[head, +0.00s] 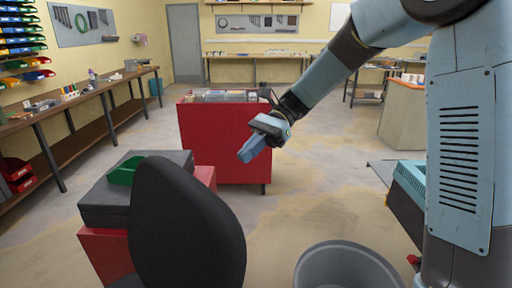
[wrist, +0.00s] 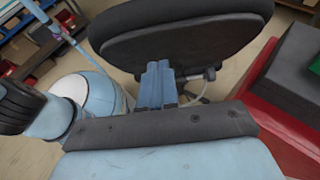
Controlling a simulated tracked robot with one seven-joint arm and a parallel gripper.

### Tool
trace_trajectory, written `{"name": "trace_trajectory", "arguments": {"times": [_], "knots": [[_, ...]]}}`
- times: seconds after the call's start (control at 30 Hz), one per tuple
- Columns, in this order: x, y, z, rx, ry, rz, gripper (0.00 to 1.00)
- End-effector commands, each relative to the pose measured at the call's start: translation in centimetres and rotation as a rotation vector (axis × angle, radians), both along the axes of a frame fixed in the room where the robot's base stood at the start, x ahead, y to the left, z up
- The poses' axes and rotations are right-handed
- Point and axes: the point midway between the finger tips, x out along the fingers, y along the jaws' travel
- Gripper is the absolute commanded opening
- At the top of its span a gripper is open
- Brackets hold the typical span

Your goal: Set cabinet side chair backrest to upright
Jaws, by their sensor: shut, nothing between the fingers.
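The black chair backrest (head: 185,225) stands in the near foreground of the head view, beside a red cabinet (head: 105,250) with a dark top. The backrest's top leans slightly left in the picture; its exact tilt is hard to tell. My gripper (head: 247,154) is beyond and to the right of the backrest's top, apart from it in the head view. In the wrist view its blue fingers (wrist: 158,78) are together and empty, in front of a dark rounded chair part (wrist: 185,40). I cannot tell whether the fingertips touch it. A lever and chair base show partly below it.
A green bin (head: 123,171) sits on the dark cabinet top. A larger red cabinet (head: 225,145) stands behind my gripper. A grey round bin (head: 348,268) is at the near right. Open floor (head: 310,205) lies between them. A workbench (head: 75,100) runs along the left wall.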

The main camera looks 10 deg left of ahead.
Motion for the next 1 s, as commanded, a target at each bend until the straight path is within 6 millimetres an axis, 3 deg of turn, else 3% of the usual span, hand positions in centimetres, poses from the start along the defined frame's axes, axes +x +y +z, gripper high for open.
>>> {"name": "trace_trajectory", "arguments": {"times": [0.33, 0.5, 1.0], "knots": [[-4.5, 3.5, -2.6, -0.001, 0.000, 0.002, 0.00], [-6.1, 4.8, -1.7, 0.001, -0.003, 0.002, 0.00], [-7.2, 5.6, -1.1, -0.001, -0.002, -0.001, 0.00]]}}
